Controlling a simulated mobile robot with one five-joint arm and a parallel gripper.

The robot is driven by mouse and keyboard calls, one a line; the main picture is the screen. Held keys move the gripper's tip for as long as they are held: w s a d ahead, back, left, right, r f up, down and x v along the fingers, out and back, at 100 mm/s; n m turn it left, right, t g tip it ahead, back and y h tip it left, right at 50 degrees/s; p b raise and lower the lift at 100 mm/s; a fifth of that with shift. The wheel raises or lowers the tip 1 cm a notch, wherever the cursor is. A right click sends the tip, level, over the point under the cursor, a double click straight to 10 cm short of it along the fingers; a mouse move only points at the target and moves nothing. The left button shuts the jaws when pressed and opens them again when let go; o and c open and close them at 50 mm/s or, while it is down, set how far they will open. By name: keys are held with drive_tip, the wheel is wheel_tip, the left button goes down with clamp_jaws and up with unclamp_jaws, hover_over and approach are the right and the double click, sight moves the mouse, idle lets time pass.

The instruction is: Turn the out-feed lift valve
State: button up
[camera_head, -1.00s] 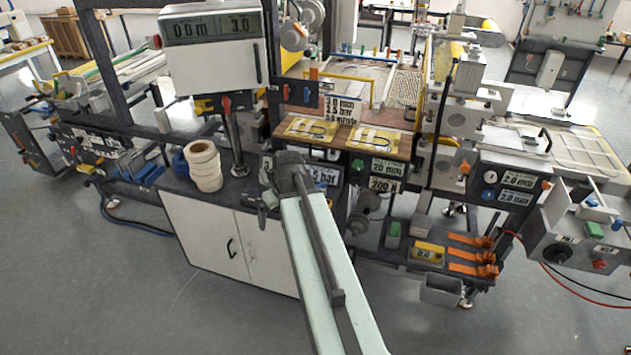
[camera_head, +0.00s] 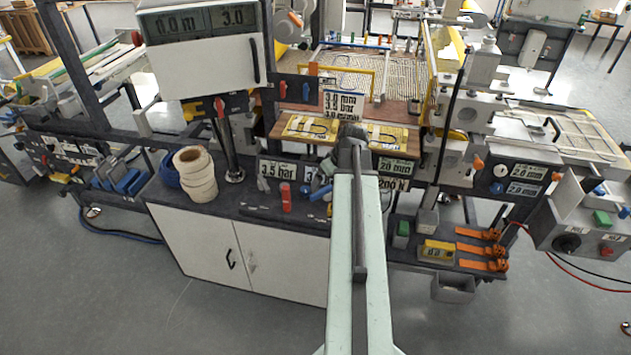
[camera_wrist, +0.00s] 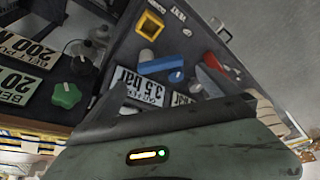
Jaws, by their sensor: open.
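I cannot tell for sure which control is the out-feed lift valve.
Yellow plates (camera_head: 308,129) lie on the wooden shelf. Orange clamps (camera_head: 482,250) are at the lower right. The floor in front is clear.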

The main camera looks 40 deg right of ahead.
sight(321, 190)
drive_tip(key=b+x, duration=0.7)
drive_tip(key=x, duration=0.1)
drive_tip(key=shift+w+d, duration=0.1)
drive_tip(key=shift+w, duration=0.15)
drive_tip(key=shift+r, duration=0.1)
drive_tip(key=c, duration=1.8)
drive_tip(key=shift+c, duration=0.2)
